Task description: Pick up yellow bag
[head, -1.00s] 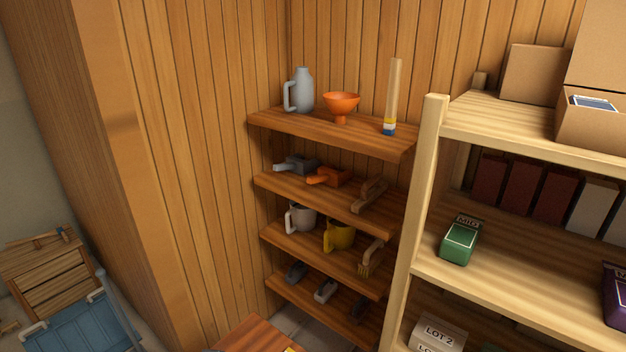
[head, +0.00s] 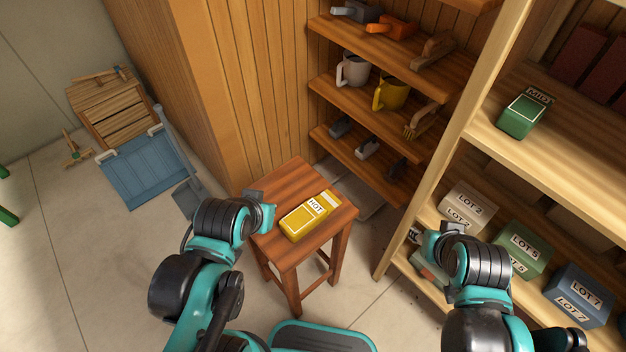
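The yellow bag (head: 303,219) lies on a small wooden stool (head: 283,178), with a white label reading "HOT" towards its upper right end. My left gripper (head: 258,203) is at the stool's left edge, to the left of the bag and apart from it in the picture. Its fingers are mostly hidden by my own wrist, so I cannot tell if it is open. My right gripper (head: 418,237) is to the right of the stool, in front of the pale shelf; its fingers are also mostly hidden. Nothing shows held in either gripper.
A pale shelf (head: 475,90) at the right holds a green bag (head: 521,118) and lot boxes (head: 520,246). Brown wall shelves (head: 325,80) with mugs and tools stand behind the stool.

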